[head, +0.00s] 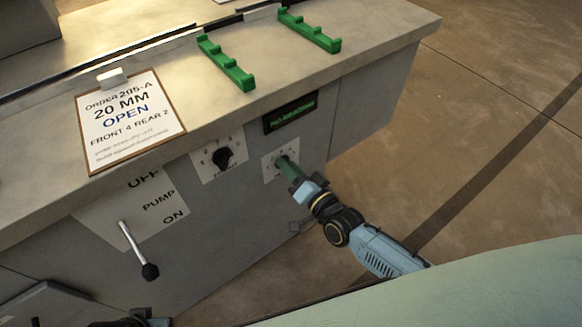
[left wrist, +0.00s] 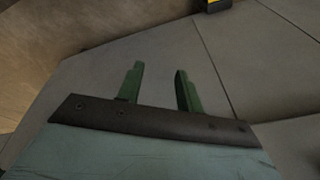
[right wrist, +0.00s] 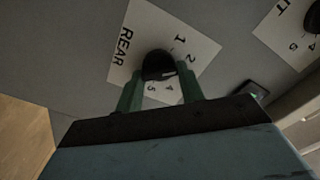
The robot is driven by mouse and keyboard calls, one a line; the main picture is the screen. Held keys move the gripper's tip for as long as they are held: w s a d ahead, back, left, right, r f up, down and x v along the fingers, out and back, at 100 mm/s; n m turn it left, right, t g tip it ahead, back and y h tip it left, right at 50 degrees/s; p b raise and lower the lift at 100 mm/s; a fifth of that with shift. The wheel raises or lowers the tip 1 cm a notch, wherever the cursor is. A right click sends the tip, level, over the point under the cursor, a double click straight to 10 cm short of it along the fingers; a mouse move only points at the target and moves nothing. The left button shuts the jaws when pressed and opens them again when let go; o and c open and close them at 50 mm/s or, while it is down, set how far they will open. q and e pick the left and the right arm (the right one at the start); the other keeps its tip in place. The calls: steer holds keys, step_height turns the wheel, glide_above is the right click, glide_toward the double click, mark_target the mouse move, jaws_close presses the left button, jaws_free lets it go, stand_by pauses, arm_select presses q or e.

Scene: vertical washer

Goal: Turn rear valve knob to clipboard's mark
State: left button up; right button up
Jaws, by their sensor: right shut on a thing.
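The clipboard (head: 128,122) lies on the counter's front edge and reads "ORDER 205-A, 20 MM, OPEN, FRONT 4 REAR 2". The fingers hide part of the dial, and I cannot tell the knob's pointer direction. My left gripper (left wrist: 159,72) is open and empty, apart from a grey surface.
The front knob (head: 222,157) is on a plate left of the rear one. A small dark display (head: 290,113) sits above the rear plate. A pump lever (head: 137,249) sticks out at lower left. Green racks (head: 226,63) stand on the counter. Open floor lies to the right.

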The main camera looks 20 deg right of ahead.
steer(key=o, duration=1)
steer(key=shift+s, duration=0.15)
arm_select(q)
steer(key=s+a+f+p, duration=0.2)
steer(key=a+f+p, duration=0.1)
steer(key=f, duration=0.4)
steer(key=shift+a+g+y, duration=0.3)
steer(key=shift+a, duration=0.3)
arm_select(e)
steer(key=v, duration=1.3)
arm_select(q)
steer(key=shift+s+r, duration=0.1)
